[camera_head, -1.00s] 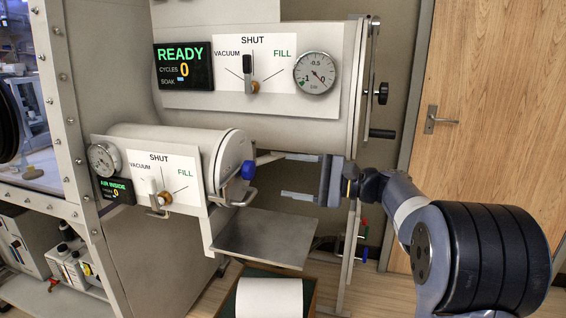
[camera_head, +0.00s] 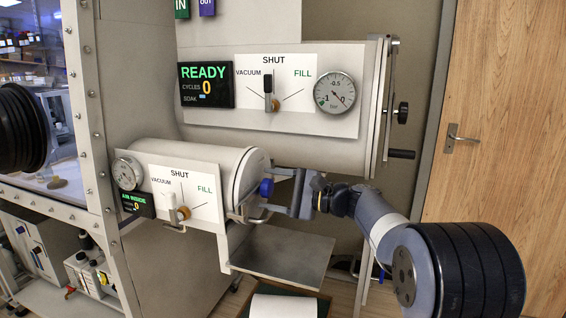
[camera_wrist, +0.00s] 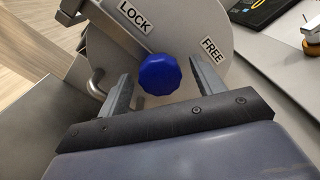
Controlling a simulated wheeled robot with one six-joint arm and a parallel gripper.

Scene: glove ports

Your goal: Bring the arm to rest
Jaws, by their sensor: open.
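My gripper (camera_head: 274,192) is open, with its two fingers pointing left at the round end door of the small chamber (camera_head: 195,165). The door's blue knob (camera_head: 266,187) is right at the fingertips. In the wrist view the same blue knob (camera_wrist: 159,74) shows between the tips of my gripper (camera_wrist: 157,72), with space on both sides. I cannot tell whether it lies between the fingers or just beyond them. The door plate (camera_wrist: 195,35) bears the words LOCK and FREE. A metal bar (camera_wrist: 115,30) runs up to the left from near the knob.
A metal shelf (camera_head: 285,255) sits below the small chamber. The large chamber (camera_head: 300,145) with its READY display (camera_head: 206,85) is above my gripper. A handle (camera_head: 401,154) sticks out at its right end. A wooden door (camera_head: 505,120) stands at the right.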

